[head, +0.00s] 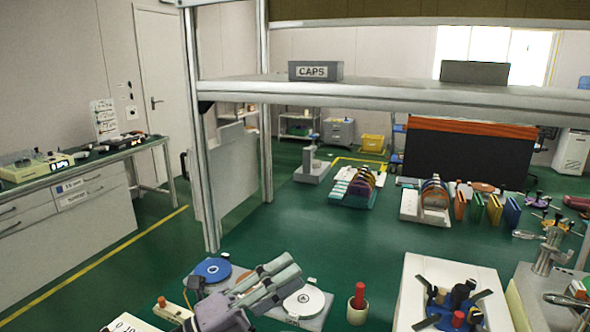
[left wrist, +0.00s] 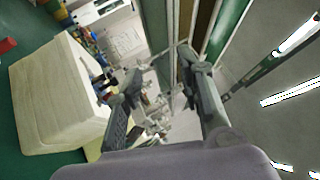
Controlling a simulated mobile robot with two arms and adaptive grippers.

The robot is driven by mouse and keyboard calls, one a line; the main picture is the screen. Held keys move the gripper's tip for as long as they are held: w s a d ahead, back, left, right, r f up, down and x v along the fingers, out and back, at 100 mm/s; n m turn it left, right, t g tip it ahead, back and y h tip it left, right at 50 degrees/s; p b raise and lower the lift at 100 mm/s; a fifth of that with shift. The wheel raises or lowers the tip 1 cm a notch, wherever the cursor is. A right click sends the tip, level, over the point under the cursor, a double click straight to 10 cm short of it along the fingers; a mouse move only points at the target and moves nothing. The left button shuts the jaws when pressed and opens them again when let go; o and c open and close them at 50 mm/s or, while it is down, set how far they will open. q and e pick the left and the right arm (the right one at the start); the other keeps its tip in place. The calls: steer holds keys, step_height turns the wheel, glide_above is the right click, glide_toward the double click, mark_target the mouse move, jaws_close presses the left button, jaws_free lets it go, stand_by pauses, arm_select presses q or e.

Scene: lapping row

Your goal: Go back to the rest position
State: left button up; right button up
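My left gripper (head: 285,275) is in the lower middle of the head view, its grey fingers pointing right and up, above the near part of the green table. In the left wrist view its two fingers (left wrist: 155,80) stand well apart, with nothing held between them. The gripper partly covers a round white disc unit (head: 304,300) and the bench behind it. My right gripper shows in neither view.
A blue disc (head: 212,270) lies left of the gripper. A red-handled pot (head: 357,303) and a white box with a blue clamp fixture (head: 452,285) stand to its right. A metal upright (head: 200,130) and shelf (head: 400,92) rise behind. Green surface between is clear.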

arm_select(q)
steer(key=w+a+f+n+t+y, duration=0.25)
steer(key=a+n+t+y, duration=0.35)
steer(key=n, duration=0.4)
steer(key=w+a+f+n+t+y, duration=0.1)
steer(key=a+f+n+t+y, duration=0.3)
steer(key=a+n+y, duration=0.35)
steer(key=s+a+f+n+g+y, duration=0.2)
steer(key=s+f+n+g, duration=0.1)
steer(key=f, duration=0.4)
steer(key=s+a+f+n+g+y, duration=0.2)
steer(key=s+f+n+g, duration=0.2)
steer(key=s+f, duration=0.2)
steer(key=s+a+f+n+g+y, duration=0.2)
steer(key=s+f+n+g, duration=0.2)
steer(key=f, duration=0.4)
steer(key=shift+s+a+f+n+y, duration=0.15)
steer(key=shift+s+f+n+y, duration=0.15)
steer(key=shift+s, duration=0.2)
steer(key=s+d+f+n+g, duration=0.1)
steer(key=s+f+g, duration=0.2)
steer(key=s, duration=0.4)
steer(key=s+f+g, duration=0.3)
steer(key=s, duration=0.4)
step_height(320, 180, down, 26)
steer(key=s+f+g, duration=0.1)
steer(key=s+a+f+g, duration=0.1)
steer(key=s+a+f, duration=0.2)
steer(key=s+f, duration=1.2)
steer(key=shift+s, duration=0.85)
